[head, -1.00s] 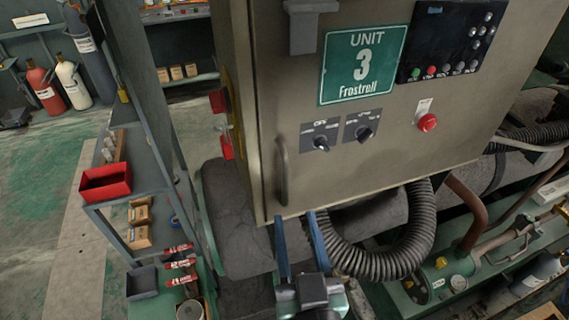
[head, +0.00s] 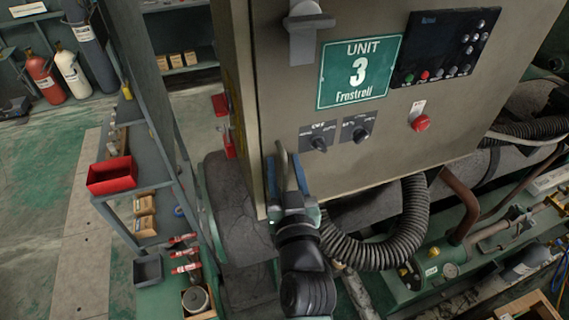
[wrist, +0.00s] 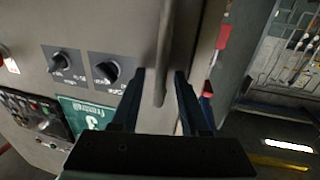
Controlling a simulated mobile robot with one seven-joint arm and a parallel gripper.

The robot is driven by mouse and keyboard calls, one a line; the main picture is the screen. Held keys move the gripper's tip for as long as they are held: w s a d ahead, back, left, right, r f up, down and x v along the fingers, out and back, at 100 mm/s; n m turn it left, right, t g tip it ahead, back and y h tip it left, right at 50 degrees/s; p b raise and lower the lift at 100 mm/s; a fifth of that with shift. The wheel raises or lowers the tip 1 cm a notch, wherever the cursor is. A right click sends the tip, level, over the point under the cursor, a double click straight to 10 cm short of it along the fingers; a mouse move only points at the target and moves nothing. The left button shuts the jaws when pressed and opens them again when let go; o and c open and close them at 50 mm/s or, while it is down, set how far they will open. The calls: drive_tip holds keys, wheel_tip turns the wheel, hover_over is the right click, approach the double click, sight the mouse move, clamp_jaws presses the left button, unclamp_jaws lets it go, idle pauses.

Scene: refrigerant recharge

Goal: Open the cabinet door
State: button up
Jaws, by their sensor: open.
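The cabinet (head: 290,110) is a beige-grey box with a green "UNIT 3 Frostrell" sign (head: 358,74) on its door. Its door looks closed. A vertical bar handle (head: 281,160) is at the door's lower left; it also shows in the wrist view (wrist: 164,50). My gripper (head: 284,172) is at the handle, fingers pointing up along the door. In the wrist view my gripper (wrist: 158,92) is open, with the lower part of the handle between its two blue fingers. I cannot tell whether either finger touches it. A grey latch-like fitting (head: 306,25) is at the door's top.
Two rotary knobs (head: 339,137), a red button (head: 421,122) and a dark control panel (head: 444,48) are on the door. A shelf with a red bin (head: 112,175) stands left. A corrugated hose (head: 415,215) and green machinery lie below right.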

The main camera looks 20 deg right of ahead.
clamp_jaws()
idle(1.4)
